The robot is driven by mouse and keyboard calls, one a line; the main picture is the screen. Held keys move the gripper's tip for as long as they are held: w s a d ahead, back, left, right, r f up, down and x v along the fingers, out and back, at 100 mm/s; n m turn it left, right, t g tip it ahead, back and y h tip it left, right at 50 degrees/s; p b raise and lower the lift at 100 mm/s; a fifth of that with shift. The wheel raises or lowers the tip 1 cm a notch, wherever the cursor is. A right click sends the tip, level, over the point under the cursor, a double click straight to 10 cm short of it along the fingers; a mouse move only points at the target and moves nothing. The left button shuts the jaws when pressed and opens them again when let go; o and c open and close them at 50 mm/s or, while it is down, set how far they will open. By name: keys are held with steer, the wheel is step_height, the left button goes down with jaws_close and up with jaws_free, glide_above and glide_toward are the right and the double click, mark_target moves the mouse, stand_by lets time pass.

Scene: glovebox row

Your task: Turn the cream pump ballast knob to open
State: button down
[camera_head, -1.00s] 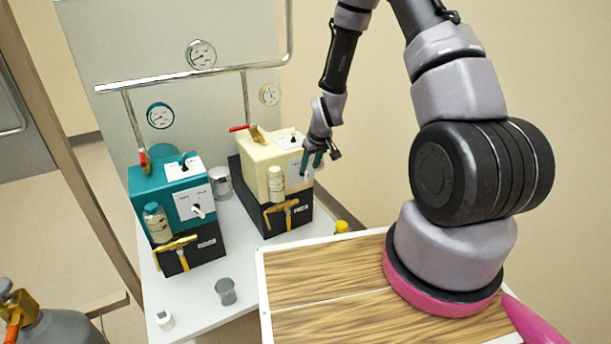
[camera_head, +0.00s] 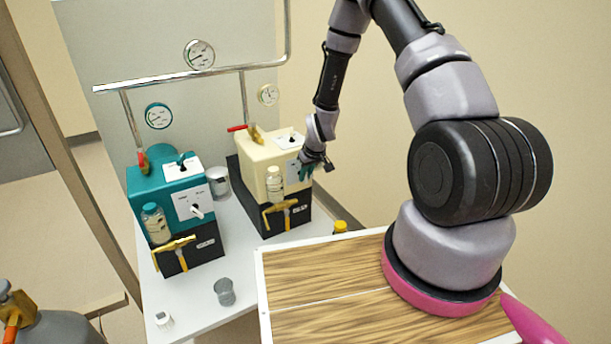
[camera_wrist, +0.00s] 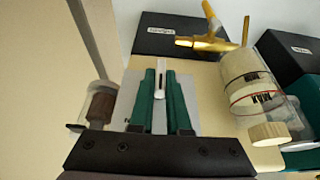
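The cream pump (camera_head: 257,160) stands on the white bench, with a black base. My gripper (camera_head: 304,167) is at its right-hand front face and hides the ballast knob in the head view. In the wrist view the knob (camera_wrist: 160,82) is a slim white lever on a pale label plate (camera_wrist: 195,100). My gripper's green fingers (camera_wrist: 161,85) lie on either side of it, close together, and appear shut on it. The lever points roughly along the fingers. The plate's lettering is mostly hidden.
A teal pump (camera_head: 170,195) stands to the left, with its own white knob. A yellow-handled drain valve (camera_head: 279,210) and a clear bottle (camera_head: 274,183) are on the cream pump's front. A grey cup (camera_head: 224,291) and a metal can (camera_head: 218,183) stand on the bench.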

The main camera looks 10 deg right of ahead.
steer(key=shift+d, duration=0.1)
steer(key=shift+w+d+f+m+g+y, duration=0.15)
steer(key=shift+m+g+y, duration=0.2)
steer(key=shift+y, duration=0.95)
steer(key=shift+s+d+r+m+g+y, duration=0.1)
steer(key=shift+m+g+y, duration=0.2)
steer(key=shift+y, duration=1)
steer(key=c, duration=0.9)
jaws_free()
steer(key=v, duration=1)
steer(key=shift+d, duration=0.4)
